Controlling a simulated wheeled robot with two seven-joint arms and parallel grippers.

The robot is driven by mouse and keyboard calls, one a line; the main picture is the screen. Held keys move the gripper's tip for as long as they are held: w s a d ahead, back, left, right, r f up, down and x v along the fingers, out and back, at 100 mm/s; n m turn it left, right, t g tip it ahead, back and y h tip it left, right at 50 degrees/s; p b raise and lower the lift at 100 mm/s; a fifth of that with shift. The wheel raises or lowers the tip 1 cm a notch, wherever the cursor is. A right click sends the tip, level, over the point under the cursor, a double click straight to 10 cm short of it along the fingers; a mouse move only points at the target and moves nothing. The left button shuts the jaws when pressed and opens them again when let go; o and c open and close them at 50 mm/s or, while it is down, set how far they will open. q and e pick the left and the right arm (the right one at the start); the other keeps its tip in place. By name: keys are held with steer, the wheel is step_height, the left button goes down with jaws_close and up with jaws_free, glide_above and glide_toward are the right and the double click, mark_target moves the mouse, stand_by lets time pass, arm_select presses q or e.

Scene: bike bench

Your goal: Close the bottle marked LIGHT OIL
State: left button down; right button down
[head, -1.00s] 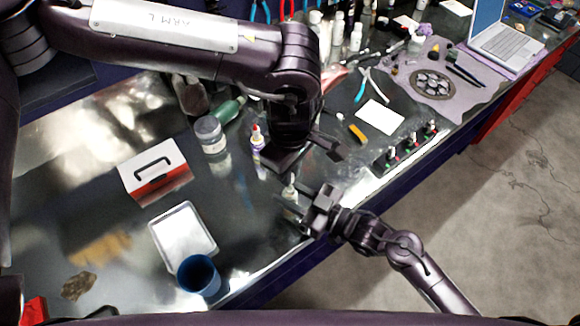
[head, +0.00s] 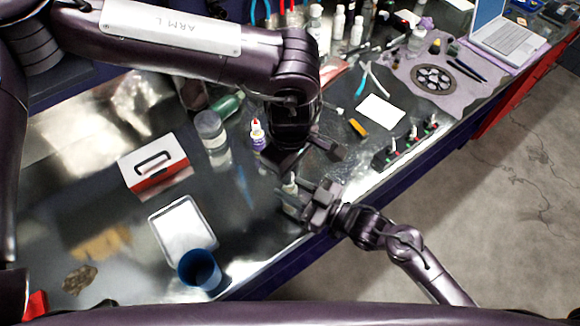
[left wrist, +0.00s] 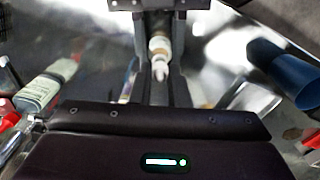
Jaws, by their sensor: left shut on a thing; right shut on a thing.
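A small pale bottle (head: 290,187) stands near the front edge of the bench, between the jaws of my right gripper (head: 291,200), which is shut on it. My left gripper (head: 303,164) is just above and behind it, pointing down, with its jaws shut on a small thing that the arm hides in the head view. In the left wrist view a white and beige nozzle-like top (left wrist: 160,46) shows between the left fingers (left wrist: 160,85). I cannot read the bottle's label, nor tell whether the cap is seated.
A bottle with a red tip (head: 257,136) stands just left of my left gripper. A grey-lidded jar (head: 210,128), a red-and-white box (head: 153,166), a metal tray (head: 182,236) and a blue cup (head: 199,271) are further left. Small dropper bottles (head: 411,135) stand in a rack at right.

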arm_select(q)
steer(key=shift+f, duration=0.6)
steer(key=m, duration=0.9)
steer(key=shift+m, duration=0.4)
steer(key=c, duration=1.4)
jaws_free()
steer(key=shift+r, duration=2.3)
